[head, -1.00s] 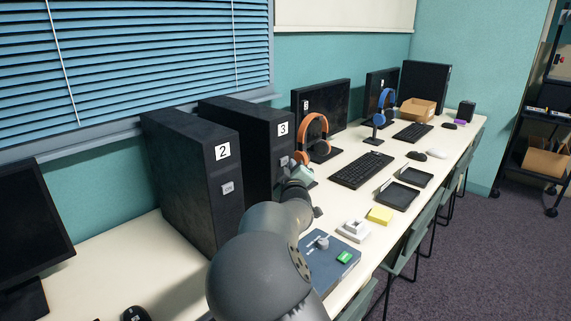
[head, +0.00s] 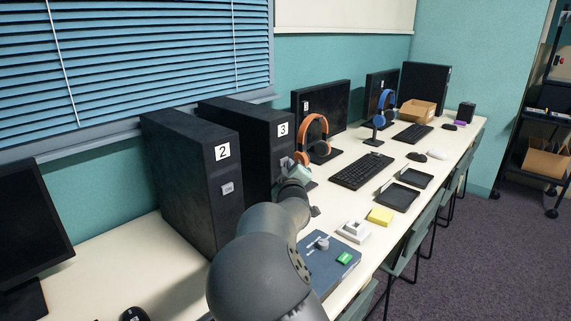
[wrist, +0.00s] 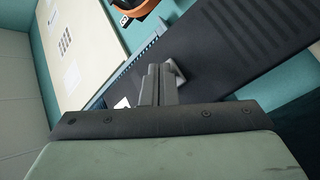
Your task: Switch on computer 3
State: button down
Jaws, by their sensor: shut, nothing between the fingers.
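Computer 3 (head: 258,128) is a tall black tower on the desk, with a white "3" label (head: 283,130) high on its front. In the wrist view its dark front face (wrist: 225,35) runs to the upper right. My gripper (head: 290,164) is at the tower's front, below the label. In the wrist view my gripper's fingers (wrist: 158,76) are together and empty, with their tips beside a grey square button (wrist: 176,70) on that face. I cannot tell whether they touch it.
Computer 2 (head: 188,175) stands close on the left with its own grey button (head: 228,189). An orange headset (head: 313,130) on a stand is just right of computer 3. A blue control box (head: 322,270) lies in front, near the arm.

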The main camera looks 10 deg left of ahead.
dwell(0.3)
jog(key=shift+s+d+b, duration=0.45)
jog(key=shift+d+b, duration=0.05)
jog(key=shift+d, duration=0.15)
jog(key=shift+d, duration=0.1)
jog(key=shift+s+d+b, duration=0.4)
jog(key=shift+s+d, duration=0.15)
jog(key=shift+d, duration=0.25)
jog(key=shift+s+d+b, duration=0.45)
jog(key=shift+s+d, duration=0.15)
jog(key=shift+d, duration=0.2)
jog(key=shift+s+d+b, duration=0.4)
jog(key=shift+s+d, duration=0.15)
jog(key=shift+d, duration=0.25)
jog(key=s+d+f+m+g+h, duration=0.3)
jog(key=s+d+f+m+g, duration=0.55)
jog(key=s+d+f, duration=0.55)
jog(key=s+d+f+m+g, duration=0.1)
jog(key=s+g, duration=0.4)
jog(key=s, duration=0.9)
jog(key=s+d+f+m+g, duration=0.2)
jog(key=s+d+f+g, duration=0.1)
jog(key=s, duration=1.2)
jog(key=shift+s+d+f+g, duration=0.25)
jog(key=shift+f+g, duration=0.35)
jog(key=shift+g, duration=0.65)
